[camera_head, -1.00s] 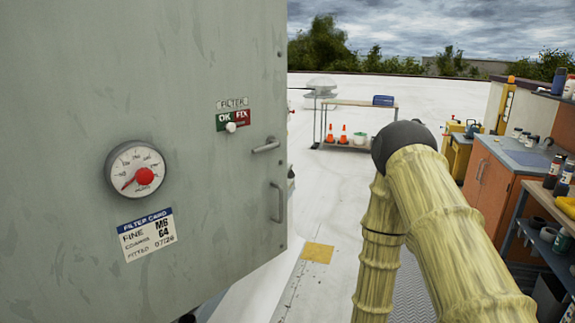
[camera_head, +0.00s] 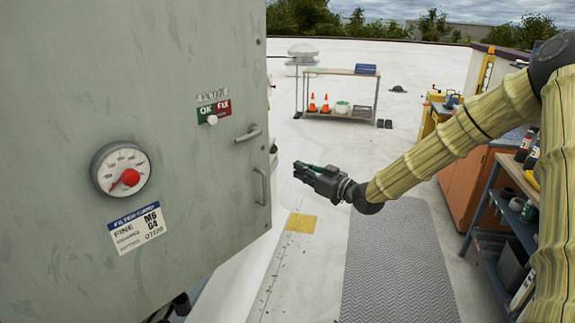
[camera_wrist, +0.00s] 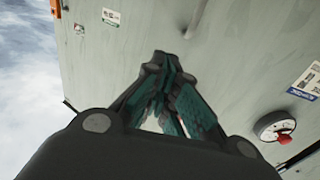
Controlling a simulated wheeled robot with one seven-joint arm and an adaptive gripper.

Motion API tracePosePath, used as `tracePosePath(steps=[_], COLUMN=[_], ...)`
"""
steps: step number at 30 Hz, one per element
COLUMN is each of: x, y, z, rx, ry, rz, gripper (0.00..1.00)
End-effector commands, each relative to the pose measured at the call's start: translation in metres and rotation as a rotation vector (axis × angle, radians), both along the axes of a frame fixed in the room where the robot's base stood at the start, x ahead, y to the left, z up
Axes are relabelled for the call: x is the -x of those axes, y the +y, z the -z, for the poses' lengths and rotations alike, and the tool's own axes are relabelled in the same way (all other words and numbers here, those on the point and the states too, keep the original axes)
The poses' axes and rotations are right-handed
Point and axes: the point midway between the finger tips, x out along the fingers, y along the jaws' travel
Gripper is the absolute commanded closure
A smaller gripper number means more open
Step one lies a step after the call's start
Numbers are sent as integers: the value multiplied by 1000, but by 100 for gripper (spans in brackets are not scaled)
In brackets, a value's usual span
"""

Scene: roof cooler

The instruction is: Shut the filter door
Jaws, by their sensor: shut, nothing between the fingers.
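The filter door (camera_head: 60,180) is the large grey-green panel filling the left of the head view, with its free right edge swung out over the roof. It carries a lever handle (camera_head: 248,134), a pull handle (camera_head: 262,187), a round gauge (camera_head: 121,169), a filter card (camera_head: 137,228) and an OK/FIX slider (camera_head: 213,113). My gripper (camera_head: 299,169) is shut and empty, just right of the door's edge in the head view, pointing left. In the wrist view its closed fingers (camera_wrist: 160,62) show before a grey panel (camera_wrist: 235,60) bearing a gauge (camera_wrist: 275,126). The door's frame is hidden.
A grey mat (camera_head: 395,260) and a yellow floor patch (camera_head: 300,222) lie on the white roof. A wheeled-looking shelf bench (camera_head: 342,74) with orange cones stands behind. An orange cabinet (camera_head: 466,190) and a loaded shelf (camera_head: 485,205) stand at right. Roof between is clear.

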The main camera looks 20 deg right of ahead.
Motion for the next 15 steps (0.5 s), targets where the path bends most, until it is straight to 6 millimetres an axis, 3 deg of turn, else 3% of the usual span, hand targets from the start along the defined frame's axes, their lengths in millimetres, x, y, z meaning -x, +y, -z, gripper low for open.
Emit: tracePosePath(steps=[15], x=[-53], y=[31], z=[-1], rx=[1], ry=[4], rz=[-1], gripper=[100])
